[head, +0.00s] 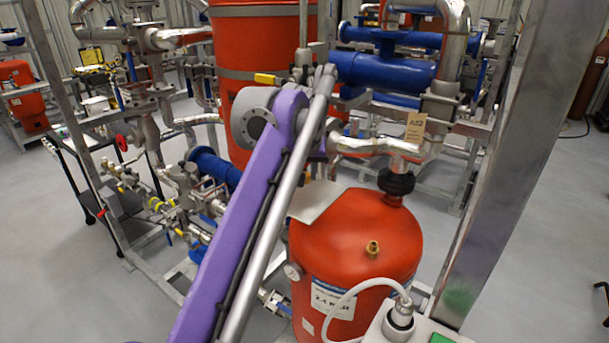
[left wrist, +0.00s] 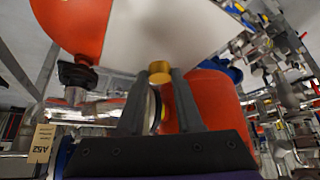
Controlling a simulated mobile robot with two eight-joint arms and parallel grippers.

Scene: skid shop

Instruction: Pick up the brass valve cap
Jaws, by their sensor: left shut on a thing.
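The brass valve cap (left wrist: 160,72) shows in the left wrist view between the tips of my left gripper (left wrist: 160,78). The gripper is shut on it. In the head view my purple left arm crosses the middle, and I cannot make out the left gripper or the cap there. A brass fitting (head: 373,249) stands on top of the red tank (head: 345,237) in the head view. My right gripper is in neither view.
A grey box (head: 415,329) with a white cable is at the lower right. A steel post (head: 505,160) rises at the right. Blue pipework (head: 385,70) and a larger red vessel (head: 262,50) stand behind the tank. A tag (head: 415,127) hangs from the pipes. Open floor lies at left.

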